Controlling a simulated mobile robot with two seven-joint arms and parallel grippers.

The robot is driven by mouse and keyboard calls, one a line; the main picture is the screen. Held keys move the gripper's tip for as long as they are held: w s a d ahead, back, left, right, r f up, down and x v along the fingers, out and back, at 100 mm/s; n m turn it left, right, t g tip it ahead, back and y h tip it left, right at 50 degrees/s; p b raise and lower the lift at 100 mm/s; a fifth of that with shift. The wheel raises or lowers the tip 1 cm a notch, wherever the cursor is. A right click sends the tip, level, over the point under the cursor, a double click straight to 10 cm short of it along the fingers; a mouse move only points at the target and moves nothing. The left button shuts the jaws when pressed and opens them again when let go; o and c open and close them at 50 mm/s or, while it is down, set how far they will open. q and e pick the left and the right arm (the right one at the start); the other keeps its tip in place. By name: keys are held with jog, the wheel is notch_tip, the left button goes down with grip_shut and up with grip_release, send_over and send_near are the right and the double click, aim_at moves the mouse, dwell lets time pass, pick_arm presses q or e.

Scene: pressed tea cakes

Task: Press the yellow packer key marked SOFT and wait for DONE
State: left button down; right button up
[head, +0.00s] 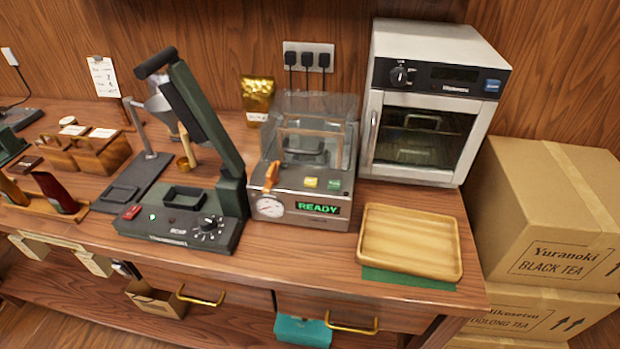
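The packer (300,170) stands on the wooden counter in the middle of the head view. Its display (318,208) reads READY in green letters. A yellow key (311,182) sits on its top front panel, and a green key (334,184) is just right of it. The lettering on both keys is too small to read. An orange lever (271,176) and a round gauge (270,207) are at the packer's left front. A clear cover (318,110) stands over the back part. Neither of my grippers is in view.
A dark green press (180,225) with a raised arm stands close left of the packer. A wooden tray (410,240) lies to the right on a green mat (405,279). A small oven (425,105) is behind it. Cardboard boxes (550,215) are stacked at the right.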

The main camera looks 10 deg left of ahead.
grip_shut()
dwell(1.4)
